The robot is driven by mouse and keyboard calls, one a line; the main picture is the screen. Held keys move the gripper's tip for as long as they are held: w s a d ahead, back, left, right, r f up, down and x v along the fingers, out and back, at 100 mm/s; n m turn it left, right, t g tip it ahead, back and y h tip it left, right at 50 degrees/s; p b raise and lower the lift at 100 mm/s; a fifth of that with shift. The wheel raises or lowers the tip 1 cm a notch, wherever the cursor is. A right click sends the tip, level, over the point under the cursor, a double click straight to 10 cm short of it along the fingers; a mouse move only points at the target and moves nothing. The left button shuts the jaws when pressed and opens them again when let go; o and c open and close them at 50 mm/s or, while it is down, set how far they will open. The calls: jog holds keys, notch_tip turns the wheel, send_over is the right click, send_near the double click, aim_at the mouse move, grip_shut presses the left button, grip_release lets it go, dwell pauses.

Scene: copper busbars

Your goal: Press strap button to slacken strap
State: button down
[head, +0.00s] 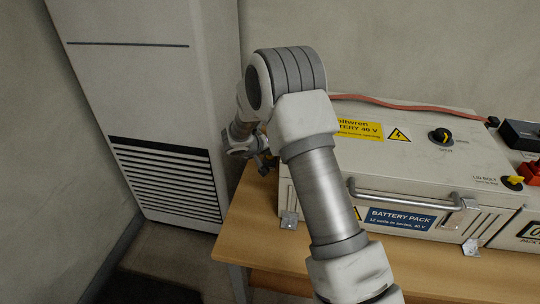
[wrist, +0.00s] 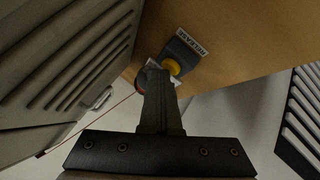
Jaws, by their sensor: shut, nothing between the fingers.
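In the wrist view, a small dark block with a label reading RELEASE (wrist: 190,42) lies on the wooden tabletop. A round yellow button (wrist: 172,66) sits on the block. My gripper (wrist: 155,72) is shut and empty. Its fingertips overlap the block's near end in the picture, just beside the button; I cannot tell whether they touch. A red part (wrist: 140,82) is half hidden behind the fingers. In the head view, my gripper (head: 263,166) is low at the left end of the table, beside the battery pack box (head: 325,188). The button is hidden there.
A thin red line (wrist: 90,123) runs across the box's side in the wrist view. A cabinet with a louvred vent (head: 165,180) stands left of the table (head: 262,240). An orange-red cable (head: 400,103) runs along the box's back. A metal handle (head: 405,198) is on its front.

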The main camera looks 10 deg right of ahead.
jog(key=shift+r, duration=0.95)
notch_tip(320, 180, up, 5)
jog(key=shift+p, duration=1.05)
